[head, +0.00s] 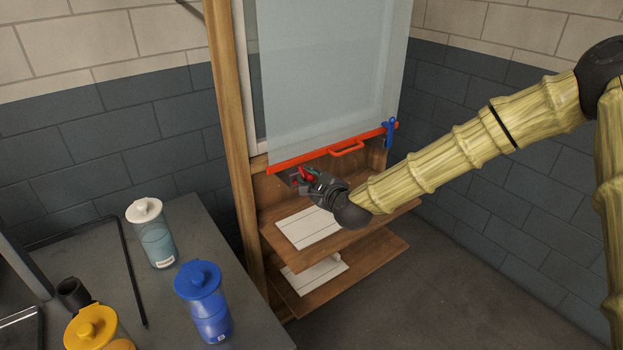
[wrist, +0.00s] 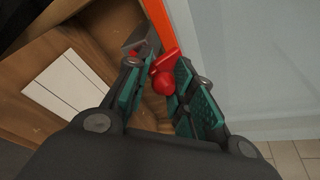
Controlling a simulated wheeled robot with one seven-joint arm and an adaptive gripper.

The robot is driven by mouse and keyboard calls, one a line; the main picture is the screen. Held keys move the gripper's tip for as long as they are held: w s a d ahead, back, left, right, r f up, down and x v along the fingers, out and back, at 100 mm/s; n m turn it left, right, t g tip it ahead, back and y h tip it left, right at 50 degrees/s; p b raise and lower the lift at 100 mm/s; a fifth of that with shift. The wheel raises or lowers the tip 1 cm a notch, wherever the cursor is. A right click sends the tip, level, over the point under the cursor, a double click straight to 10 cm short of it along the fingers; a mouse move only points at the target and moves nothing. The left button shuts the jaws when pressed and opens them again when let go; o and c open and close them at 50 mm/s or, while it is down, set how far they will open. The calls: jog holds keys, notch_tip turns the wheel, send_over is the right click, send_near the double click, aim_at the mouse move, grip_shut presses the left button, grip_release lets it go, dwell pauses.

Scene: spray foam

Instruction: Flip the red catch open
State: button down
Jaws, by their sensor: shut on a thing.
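The red catch (head: 306,173) sits just below the orange-red bottom rail (head: 285,166) of the glass sash, at its left part. In the wrist view the catch (wrist: 165,80) shows as a red lever with a rounded knob, between the green finger pads. My gripper (head: 308,179) reaches in from the right, below the rail. In the wrist view my gripper (wrist: 158,84) is shut on the catch. The finger pads hide part of the catch, and the head view shows it too small to tell its angle.
A blue clip (head: 389,133) is at the rail's right end, and a red handle (head: 346,149) is at its middle. Wooden shelves (head: 385,247) with white panels are below. Lidded jugs, one blue (head: 208,302), stand on the grey table at left.

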jog(key=shift+w+d+b, duration=0.1)
jog(key=shift+d+b, duration=0.05)
jog(key=shift+b, duration=0.15)
jog(key=shift+f+t+b, duration=0.3)
jog(key=shift+b, duration=0.55)
jog(key=shift+d+f+b, duration=0.15)
jog(key=shift+b, duration=0.7)
jog(key=shift+d+f+t+y+b, duration=0.1)
jog(key=shift+t+y+b, duration=0.2)
jog(key=shift+b, duration=0.5)
jog(key=shift+s+d+t+b, duration=0.1)
jog(key=shift+s+t+b, duration=0.15)
jog(key=shift+b, duration=0.65)
jog(key=shift+w, duration=0.1)
jog(key=c, duration=1.3)
grip_release()
jog(key=shift+d, duration=0.1)
